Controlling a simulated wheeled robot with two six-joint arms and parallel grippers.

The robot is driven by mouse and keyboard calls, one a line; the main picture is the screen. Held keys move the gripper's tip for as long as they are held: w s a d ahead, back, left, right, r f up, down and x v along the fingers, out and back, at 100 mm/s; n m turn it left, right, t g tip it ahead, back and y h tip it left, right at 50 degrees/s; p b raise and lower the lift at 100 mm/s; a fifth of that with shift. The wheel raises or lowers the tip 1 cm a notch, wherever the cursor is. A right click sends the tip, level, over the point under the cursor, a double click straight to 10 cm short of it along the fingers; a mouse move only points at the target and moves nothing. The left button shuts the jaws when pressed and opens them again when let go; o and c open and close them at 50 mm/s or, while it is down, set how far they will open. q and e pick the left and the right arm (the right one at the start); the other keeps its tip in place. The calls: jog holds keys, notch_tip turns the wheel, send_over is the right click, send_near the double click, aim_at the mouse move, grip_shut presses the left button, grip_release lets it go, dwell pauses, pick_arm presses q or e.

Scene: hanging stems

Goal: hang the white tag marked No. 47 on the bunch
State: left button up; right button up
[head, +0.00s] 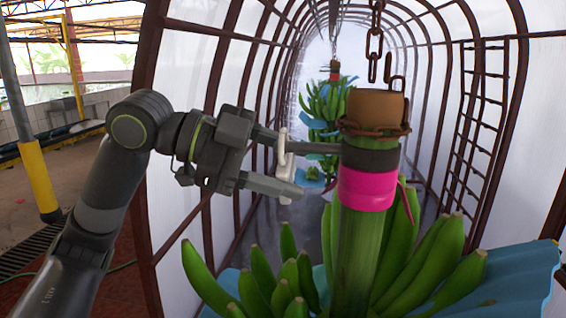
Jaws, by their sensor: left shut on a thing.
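My left gripper (305,168) comes in from the left and is shut on a small white piece (284,155), seen almost edge-on. It looks like the white tag, but no number can be read on it. The bunch (357,250) hangs by its thick green stem at the right of centre, with green bananas around it. The gripper is just left of the stem, and its upper finger reaches to or near it. A dark band (370,158) and a bright pink band (365,188) go around the stem. My right gripper is not in view.
A rusty chain (376,131) loops the stem's brown cut top; more chain hangs above. Blue sheeting (510,285) lies around the lower bananas. Another bunch (327,103) hangs farther back in the tunnel of brown hoops. A ladder-like frame (480,130) is at the right.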

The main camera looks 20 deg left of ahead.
pick_arm(q)
jog(key=shift+w+d+p, duration=0.2)
jog(key=shift+d+p, duration=0.35)
jog(key=shift+d, duration=0.2)
jog(key=shift+w+d+p, duration=0.15)
jog(key=shift+d+p, duration=0.4)
jog(key=shift+d, duration=0.15)
dwell(0.6)
jog(key=shift+w+f, duration=0.25)
jog(key=shift+w, duration=0.1)
dwell(0.8)
jog(key=o, duration=1.2)
jog(key=shift+a, duration=0.1)
jog(key=b+v, duration=0.9)
jog(key=v, duration=0.8)
jog(key=shift+a, duration=0.15)
